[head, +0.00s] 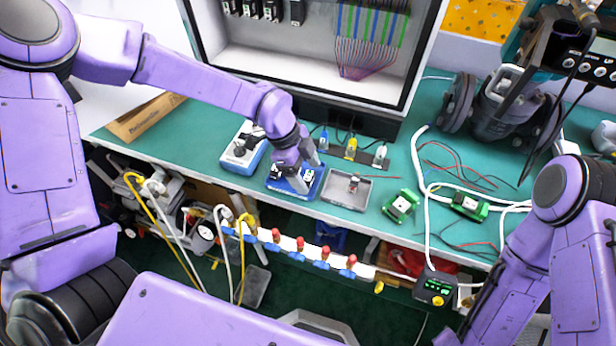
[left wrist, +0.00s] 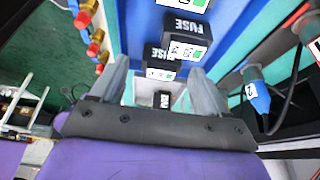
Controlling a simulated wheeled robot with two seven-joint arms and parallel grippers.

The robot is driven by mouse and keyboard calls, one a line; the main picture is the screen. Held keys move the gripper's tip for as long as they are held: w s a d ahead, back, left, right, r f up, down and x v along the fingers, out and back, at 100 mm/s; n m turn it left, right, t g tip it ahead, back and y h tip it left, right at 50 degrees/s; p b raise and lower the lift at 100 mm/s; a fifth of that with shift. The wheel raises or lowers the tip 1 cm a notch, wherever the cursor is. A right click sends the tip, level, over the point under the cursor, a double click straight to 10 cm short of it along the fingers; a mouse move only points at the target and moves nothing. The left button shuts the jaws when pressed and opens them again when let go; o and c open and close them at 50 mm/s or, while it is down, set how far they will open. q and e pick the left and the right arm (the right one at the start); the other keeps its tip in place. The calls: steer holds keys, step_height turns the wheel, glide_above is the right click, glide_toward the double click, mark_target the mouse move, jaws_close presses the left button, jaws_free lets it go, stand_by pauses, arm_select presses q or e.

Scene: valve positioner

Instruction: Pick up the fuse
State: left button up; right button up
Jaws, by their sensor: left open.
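Black fuses with white labels stand in a row in the left wrist view. One large fuse (left wrist: 188,44) is marked FUSE, and a smaller-looking one (left wrist: 160,62) shows near the fingertips. They sit on a blue holder (head: 276,184) on the green bench; in the head view a labelled fuse (head: 309,175) shows beside my gripper. My left gripper (head: 302,172) is over this holder, pointing down. In the left wrist view its fingers (left wrist: 160,74) are apart with a fuse seen in line with the gap; I cannot tell contact. My right gripper is out of view.
A grey tray (head: 333,194) with a small item lies right of the holder. A blue-and-white device (head: 241,150) stands left. Connectors (head: 351,147) stand behind. Green modules (head: 400,206) and loose cables lie to the right. A cabinet (head: 300,72) rises behind.

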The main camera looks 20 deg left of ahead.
arm_select(q)
steer(key=shift+s, duration=0.1)
steer(key=c, duration=1.1)
steer(key=shift+c, duration=0.2)
